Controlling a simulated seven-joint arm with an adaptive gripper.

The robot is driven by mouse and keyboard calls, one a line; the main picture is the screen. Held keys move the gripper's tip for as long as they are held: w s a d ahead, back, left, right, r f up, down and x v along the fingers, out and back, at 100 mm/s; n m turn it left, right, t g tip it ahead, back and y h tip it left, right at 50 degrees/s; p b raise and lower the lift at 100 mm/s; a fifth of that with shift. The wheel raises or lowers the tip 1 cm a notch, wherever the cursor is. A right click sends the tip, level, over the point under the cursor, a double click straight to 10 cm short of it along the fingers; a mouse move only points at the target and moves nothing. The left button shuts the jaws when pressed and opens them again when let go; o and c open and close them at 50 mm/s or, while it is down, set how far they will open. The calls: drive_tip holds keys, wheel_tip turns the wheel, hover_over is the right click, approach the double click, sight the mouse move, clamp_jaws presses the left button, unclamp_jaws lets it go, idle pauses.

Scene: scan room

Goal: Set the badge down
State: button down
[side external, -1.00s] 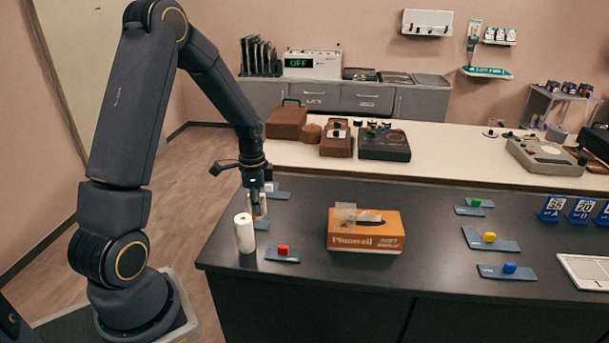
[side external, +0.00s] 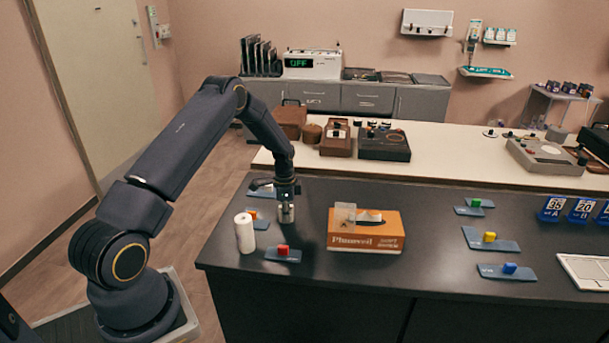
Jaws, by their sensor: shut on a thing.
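My gripper (side external: 286,213) points down over the left part of the dark counter, between the white paper roll and the orange box. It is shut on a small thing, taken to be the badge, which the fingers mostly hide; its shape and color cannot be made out. I cannot tell whether it touches the counter (side external: 330,275). Small blue-grey plates with colored blocks lie around, including a red block (side external: 283,250) in front and an orange block (side external: 252,215) to the left.
The white roll (side external: 245,233) stands upright left of my gripper. The orange box (side external: 365,235) stands close on the right. Plates with green (side external: 475,203), yellow (side external: 489,237) and blue (side external: 510,268) blocks lie farther right. The counter between the box and these is clear.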

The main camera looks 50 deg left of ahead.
drive_tip(key=shift+f, duration=0.2)
drive_tip(key=c, duration=1.6)
unclamp_jaws()
drive_tip(key=shift+f, duration=0.1)
drive_tip(key=shift+c, duration=0.2)
drive_tip(key=o, duration=0.5)
drive_tip(key=shift+c, duration=0.2)
